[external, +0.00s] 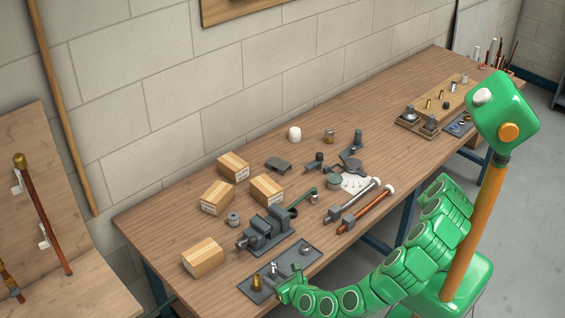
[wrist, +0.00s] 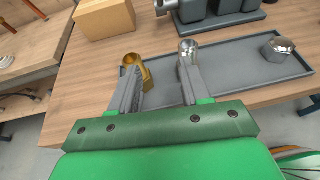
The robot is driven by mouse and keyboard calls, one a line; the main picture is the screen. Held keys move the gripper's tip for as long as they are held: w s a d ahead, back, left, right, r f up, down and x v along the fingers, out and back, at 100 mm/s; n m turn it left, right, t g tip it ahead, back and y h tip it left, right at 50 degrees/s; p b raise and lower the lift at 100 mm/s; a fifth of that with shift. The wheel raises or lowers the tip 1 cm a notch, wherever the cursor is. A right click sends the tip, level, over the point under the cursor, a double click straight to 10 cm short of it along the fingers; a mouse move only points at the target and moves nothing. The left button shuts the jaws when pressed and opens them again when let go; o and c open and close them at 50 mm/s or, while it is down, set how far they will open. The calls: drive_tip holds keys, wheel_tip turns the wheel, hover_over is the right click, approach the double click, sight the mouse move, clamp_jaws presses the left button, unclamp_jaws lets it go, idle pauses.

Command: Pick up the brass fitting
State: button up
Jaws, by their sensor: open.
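The brass fitting (wrist: 146,72) stands on the grey tray (wrist: 235,68), just beyond my left fingertip in the wrist view, which partly covers it. In the external view the brass fitting (external: 257,283) is near the tray's left end. A silver fitting (wrist: 188,50) stands beyond my right fingertip; in the external view it also shows (external: 273,268). My gripper (wrist: 160,76) is open, with its fingers spread toward the two fittings and nothing held between them. In the external view my gripper (external: 284,286) is at the tray's near edge. Whether a finger touches the brass fitting I cannot tell.
A steel nut (wrist: 278,48) sits at the tray's right end. A vise (external: 266,232) stands behind the tray. A cardboard box (external: 202,257) is at the left, with more boxes farther back. Pipe tools (external: 366,211) lie to the right. The bench's front edge is close.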

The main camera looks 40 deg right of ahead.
sight(261, 279)
drive_tip(key=a, duration=0.1)
drive_tip(key=s+a+f+n+y, duration=0.1)
drive_tip(key=shift+s+a+f, duration=0.2)
drive_tip(key=shift+a+f, duration=0.1)
drive_tip(key=shift+a, duration=0.1)
drive_tip(key=shift+w+a+f, duration=0.1)
drive_tip(key=shift+w, duration=0.05)
drive_tip(key=shift+x, duration=1.15)
drive_tip(key=shift+f+x, duration=0.1)
drive_tip(key=shift+x, duration=1.15)
drive_tip(key=shift+f+x, duration=0.15)
drive_tip(key=shift+x, duration=1.15)
drive_tip(key=shift+a, duration=0.15)
drive_tip(key=c, duration=0.8)
drive_tip(key=shift+r, duration=0.15)
